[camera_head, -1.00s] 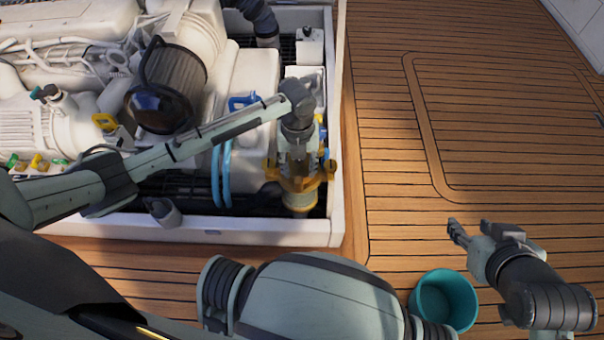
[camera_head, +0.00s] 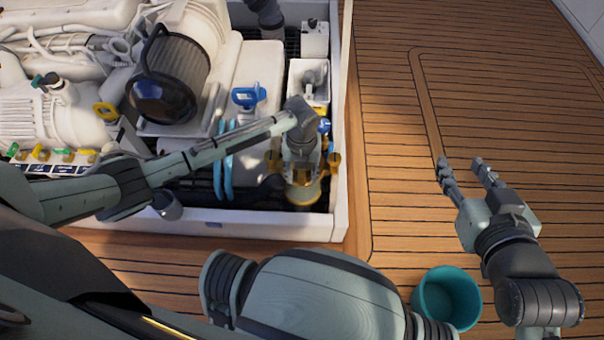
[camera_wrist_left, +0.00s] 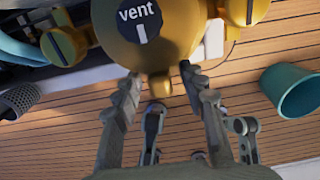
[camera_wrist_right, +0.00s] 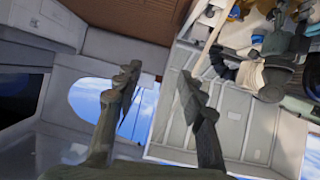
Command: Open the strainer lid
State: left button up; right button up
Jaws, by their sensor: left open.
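The strainer (camera_head: 303,197) is a gold-yellow cylinder in the hatch's front right corner. Its gold lid (camera_wrist_left: 165,50) fills the top of the left wrist view, with a round dark "vent" label and a gold knob on either side. In the head view my left wrist hides most of the lid. My right gripper (camera_head: 460,168) is open and empty over the deck; its spread fingers also show in the right wrist view (camera_wrist_right: 157,80).
A teal bucket (camera_head: 446,298) stands on the deck at the front right. The hatch's white rim (camera_head: 342,120) runs beside the strainer. The engine (camera_head: 60,60), light-blue hoses (camera_head: 224,165) and a blue-handled valve (camera_head: 247,96) lie to its left. The right-hand deck is clear.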

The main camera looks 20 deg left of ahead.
pick_arm(q)
jog(key=shift+c, duration=0.2)
grip_shut()
jog(key=shift+r, duration=0.1)
